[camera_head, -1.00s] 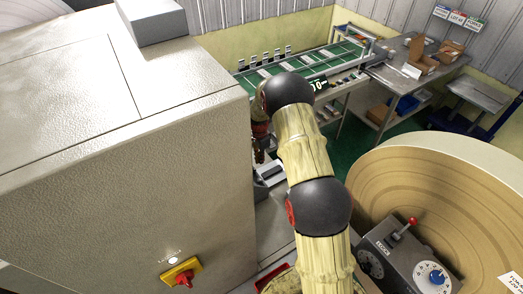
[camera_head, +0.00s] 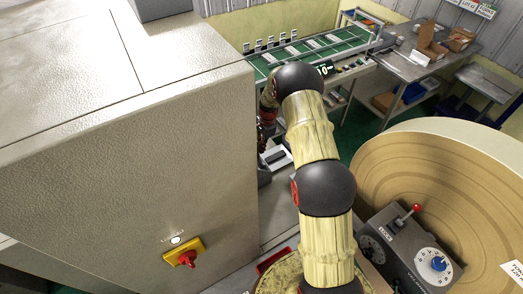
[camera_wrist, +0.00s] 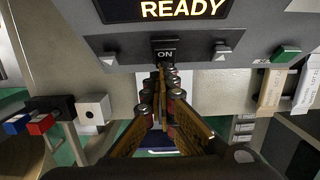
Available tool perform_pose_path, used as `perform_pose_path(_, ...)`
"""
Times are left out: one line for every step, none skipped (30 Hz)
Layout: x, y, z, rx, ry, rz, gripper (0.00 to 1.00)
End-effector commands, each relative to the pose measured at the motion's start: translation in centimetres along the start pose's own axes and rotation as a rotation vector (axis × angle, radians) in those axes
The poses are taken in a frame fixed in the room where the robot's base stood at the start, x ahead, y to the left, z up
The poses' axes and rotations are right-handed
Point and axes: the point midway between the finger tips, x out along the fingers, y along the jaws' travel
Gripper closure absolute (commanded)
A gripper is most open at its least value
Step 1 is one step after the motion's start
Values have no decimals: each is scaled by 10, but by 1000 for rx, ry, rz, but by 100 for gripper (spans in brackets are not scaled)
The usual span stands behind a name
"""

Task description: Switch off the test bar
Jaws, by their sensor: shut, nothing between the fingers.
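In the wrist view a black switch (camera_wrist: 165,47) marked ON sits on a grey panel (camera_wrist: 135,43), below a dark display (camera_wrist: 165,9) reading READY. My gripper (camera_wrist: 163,74) is shut and empty, its fingertips just below the switch's lower edge. I cannot tell whether they touch it. No part is labelled as the test bar in these frames. In the head view my wrist (camera_head: 268,112) reaches down beside the large beige machine (camera_head: 120,150), and the fingertips are hidden there.
A green button (camera_wrist: 287,54) and hanging tan tags (camera_wrist: 270,88) are farther right. In the head view a large roll (camera_head: 440,185) and a red-knobbed lever box (camera_head: 410,240) stand right of my arm.

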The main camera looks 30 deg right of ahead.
Motion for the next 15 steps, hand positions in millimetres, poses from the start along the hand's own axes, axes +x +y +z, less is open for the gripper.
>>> perform_pose_path(10,2,-3,6,-46,3,100)
perform_pose_path(9,2,-2,2,-61,5,100)
perform_pose_path(6,2,1,-1,-56,7,100)
perform_pose_path(6,2,1,-1,-55,7,100)
perform_pose_path(5,2,1,-1,-54,7,100)
perform_pose_path(5,2,1,-1,-54,7,100)
perform_pose_path(5,2,2,-1,-54,7,100)
perform_pose_path(5,2,2,-1,-54,7,100)
perform_pose_path(5,3,2,-1,-55,8,100)
perform_pose_path(4,3,2,-1,-55,8,100)
perform_pose_path(4,3,2,-1,-55,8,100)
perform_pose_path(3,3,2,-1,-55,9,100)
perform_pose_path(2,3,3,-1,-55,9,100)
perform_pose_path(1,3,3,-1,-55,9,100)
perform_pose_path(-1,3,3,0,-55,9,100)
